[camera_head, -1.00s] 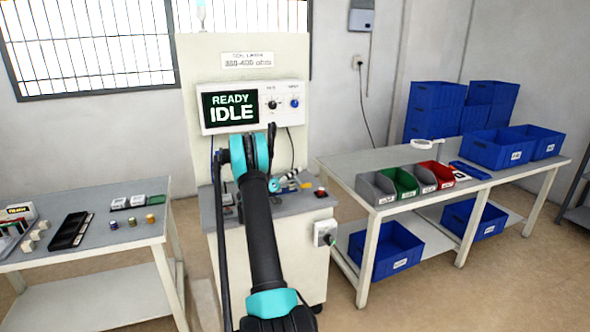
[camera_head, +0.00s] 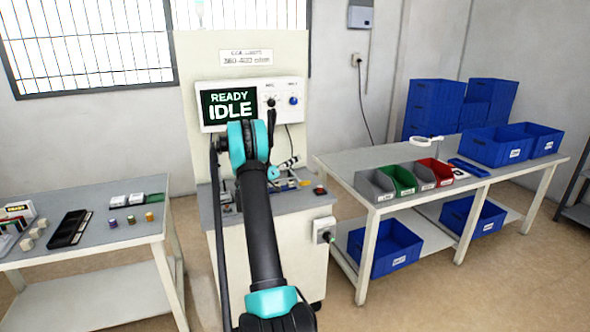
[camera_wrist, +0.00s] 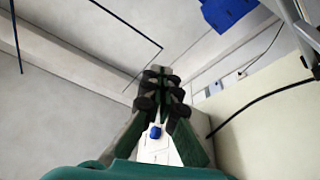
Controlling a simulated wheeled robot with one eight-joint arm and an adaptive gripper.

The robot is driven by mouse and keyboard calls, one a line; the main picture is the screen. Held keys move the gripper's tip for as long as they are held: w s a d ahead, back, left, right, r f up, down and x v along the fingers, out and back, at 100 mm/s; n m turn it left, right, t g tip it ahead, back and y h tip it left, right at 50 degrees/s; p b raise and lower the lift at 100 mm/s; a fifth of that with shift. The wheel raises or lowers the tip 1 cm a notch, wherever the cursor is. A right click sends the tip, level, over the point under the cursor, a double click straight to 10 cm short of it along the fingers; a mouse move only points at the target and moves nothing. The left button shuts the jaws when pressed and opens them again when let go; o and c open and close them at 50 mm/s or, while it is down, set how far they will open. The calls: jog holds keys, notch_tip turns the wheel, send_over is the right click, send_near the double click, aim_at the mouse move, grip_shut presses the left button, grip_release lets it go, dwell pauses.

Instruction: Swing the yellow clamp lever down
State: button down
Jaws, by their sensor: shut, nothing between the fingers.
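The yellow clamp lever cannot be made out now; my arm covers much of the fixture area (camera_head: 290,188) on the test station in the head view. My gripper (camera_wrist: 161,76) shows in the wrist view with its dark fingers together and nothing between them. In the head view I cannot clearly pick it out among the small parts beside my arm. The wrist view shows a white surface with a blue knob (camera_wrist: 155,132), but no lever.
The station's display panel (camera_head: 230,103) reads READY IDLE, close behind my arm. A left table (camera_head: 100,245) holds small parts and a black tray. A right table (camera_head: 345,163) holds grey, green and red bins (camera_head: 436,167). Floor shows between the station and both tables.

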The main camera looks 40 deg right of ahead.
jog(key=shift+r, duration=2.5)
jog(key=s+a+f+n+t+y, duration=0.2)
jog(key=s+a+f+n+y, duration=0.2)
jog(key=s+a, duration=0.8)
jog(key=s+a+f+n+t+y, duration=0.2)
jog(key=s+a+f+n+y, duration=0.3)
jog(key=a, duration=1.5)
jog(key=s+a+f+n+t+y, duration=0.2)
jog(key=s+a+f+y, duration=0.6)
jog(key=s, duration=1.1)
jog(key=a+n+y, duration=0.2)
jog(key=a+y, duration=0.2)
jog(key=a, duration=0.3)
jog(key=shift+a+f+n, duration=0.3)
jog(key=shift+a+f, duration=0.05)
jog(key=shift+a, duration=0.05)
